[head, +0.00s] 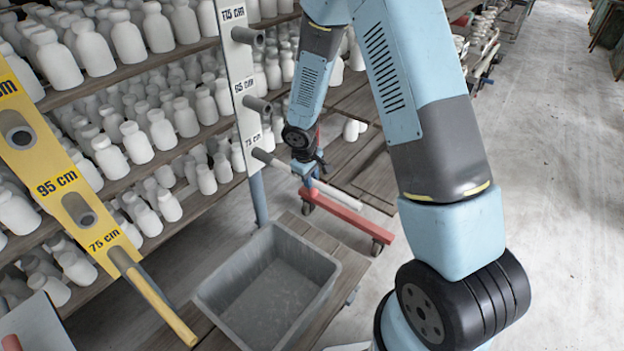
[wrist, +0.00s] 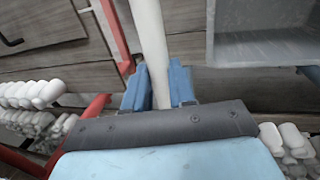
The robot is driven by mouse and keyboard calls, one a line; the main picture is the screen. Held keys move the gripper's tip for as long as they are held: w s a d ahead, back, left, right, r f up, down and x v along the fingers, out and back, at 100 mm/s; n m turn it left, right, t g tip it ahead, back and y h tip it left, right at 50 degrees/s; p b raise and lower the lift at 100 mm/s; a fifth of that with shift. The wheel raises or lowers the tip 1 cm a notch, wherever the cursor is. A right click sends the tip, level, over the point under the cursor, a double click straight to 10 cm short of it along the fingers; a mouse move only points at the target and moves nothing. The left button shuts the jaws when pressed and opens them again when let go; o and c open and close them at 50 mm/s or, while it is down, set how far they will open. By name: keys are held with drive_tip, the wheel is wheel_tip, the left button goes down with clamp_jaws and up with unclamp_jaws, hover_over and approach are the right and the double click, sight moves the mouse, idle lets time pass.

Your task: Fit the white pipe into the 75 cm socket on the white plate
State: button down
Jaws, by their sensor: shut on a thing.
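The white plate (head: 238,72) stands upright at the centre, with grey stubs beside its height labels. The grey stub of its 75 cm socket (head: 262,156) is lowest. The white pipe (head: 338,194) slants down to the right from this stub, roughly in line with it. I cannot tell whether its near end is over the stub or only close to it. My gripper (head: 306,169) is shut around the pipe close to the socket. In the wrist view the pipe (wrist: 150,42) runs between the two blue fingers of my gripper (wrist: 159,86).
A yellow plate (head: 70,185) at left has a yellow pipe (head: 170,313) at its 75 cm mark. A grey bin (head: 322,290) stands below the white plate. Shelves of white bottles (head: 130,145) lie behind. A red-framed cart (head: 345,216) is beneath the pipe. The right floor is clear.

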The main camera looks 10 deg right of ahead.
sight(289, 169)
drive_tip(key=shift+w+a, duration=3.05)
idle(1.2)
drive_tip(key=c, duration=0.9)
unclamp_jaws()
drive_tip(key=shift+o, duration=0.2)
drive_tip(key=shift+r, duration=0.1)
wheel_tip(289, 169, up, 13)
drive_tip(key=s+a, duration=0.1)
drive_tip(key=a, duration=0.1)
drive_tip(key=shift+s+r, duration=0.15)
drive_tip(key=shift+s, duration=0.25)
drive_tip(key=shift+d, duration=0.1)
